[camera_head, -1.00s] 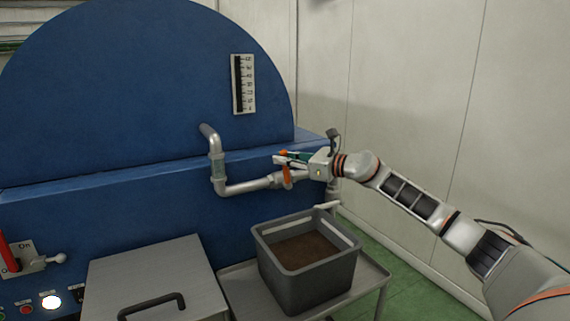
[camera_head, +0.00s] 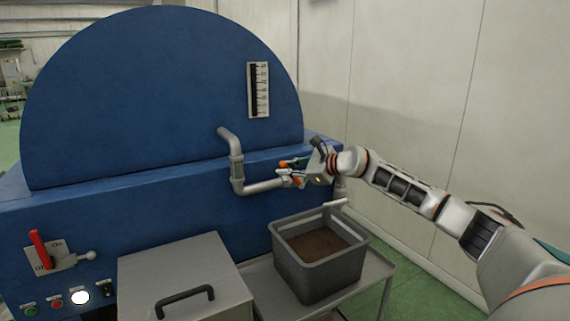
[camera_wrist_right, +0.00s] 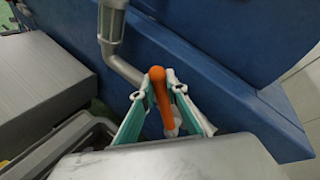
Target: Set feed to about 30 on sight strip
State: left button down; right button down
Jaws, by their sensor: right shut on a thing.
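The sight strip (camera_head: 258,90) is a white, upright scale with a dark column along its left side, on the blue machine's rounded face; its numerals are too small to read. Below it, a grey bent pipe (camera_head: 237,170) runs down and then right to an orange valve handle (camera_wrist_right: 158,95). My right gripper (camera_head: 293,172) is at the pipe's right end. In the right wrist view, its teal fingers (camera_wrist_right: 159,108) stand on both sides of the orange handle, shut on it. In the head view the fingers partly hide the handle. My left gripper is not in view.
A grey bin (camera_head: 290,262) with brown contents stands on a metal cart (camera_head: 378,270) below the valve. A grey lidded box (camera_head: 185,262) is left of it. A red lever (camera_head: 39,249) and buttons are at far left. A pale wall (camera_head: 420,80) is at right.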

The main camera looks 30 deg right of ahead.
jog(key=shift+a+r, duration=0.1)
jog(key=shift+a, duration=0.1)
dwell(0.3)
jog(key=c, duration=2)
grip_release()
jog(key=shift+a, duration=0.1)
jog(key=shift+c, duration=0.2)
jog(key=v, duration=1.2)
